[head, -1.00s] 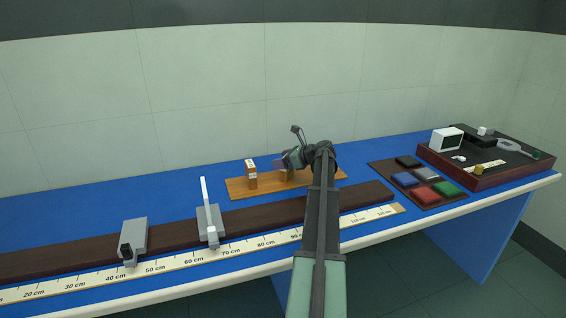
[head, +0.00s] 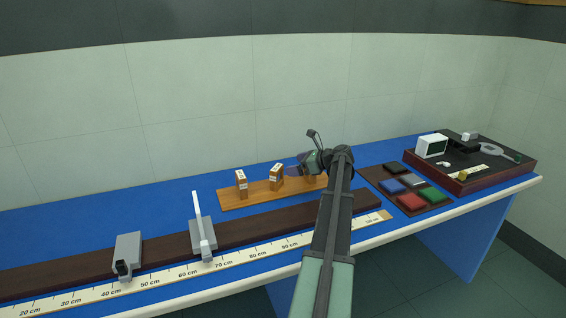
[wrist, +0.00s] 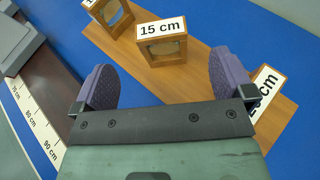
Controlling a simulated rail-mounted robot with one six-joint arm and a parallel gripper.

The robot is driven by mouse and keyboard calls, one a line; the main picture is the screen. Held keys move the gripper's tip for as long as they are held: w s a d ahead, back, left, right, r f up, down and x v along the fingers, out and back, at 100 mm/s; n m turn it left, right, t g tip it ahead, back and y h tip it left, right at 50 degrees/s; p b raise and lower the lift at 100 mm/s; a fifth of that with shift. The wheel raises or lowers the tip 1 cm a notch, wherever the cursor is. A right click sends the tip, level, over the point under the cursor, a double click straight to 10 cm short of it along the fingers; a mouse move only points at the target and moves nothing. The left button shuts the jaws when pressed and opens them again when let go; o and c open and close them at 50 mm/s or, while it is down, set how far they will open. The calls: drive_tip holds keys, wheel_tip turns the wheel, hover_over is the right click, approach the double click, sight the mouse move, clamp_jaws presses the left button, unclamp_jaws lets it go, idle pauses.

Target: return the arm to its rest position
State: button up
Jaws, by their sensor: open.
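My gripper (head: 299,170) is above the right part of the wooden board (head: 232,202) at the back of the bench. In the wrist view my gripper (wrist: 162,82) has its two purple finger pads wide apart with nothing between them. A wooden block labelled 15 cm (wrist: 162,48) stands beyond the fingers. A label on another block (wrist: 265,88) shows partly behind the right finger. My arm reaches over the dark rail and hides part of the board's right end.
A dark rail (head: 270,222) with a scale carries two grey holders (head: 127,256) (head: 202,238). A dark mat (head: 377,172) with several coloured squares lies right of my arm. A dark tray (head: 461,184) with instruments stands at the far right. Blue bench top is clear at back left.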

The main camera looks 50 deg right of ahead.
drive_tip(key=shift+s+d+r, duration=0.15)
drive_tip(key=shift+s+r, duration=0.05)
drive_tip(key=shift+s, duration=0.35)
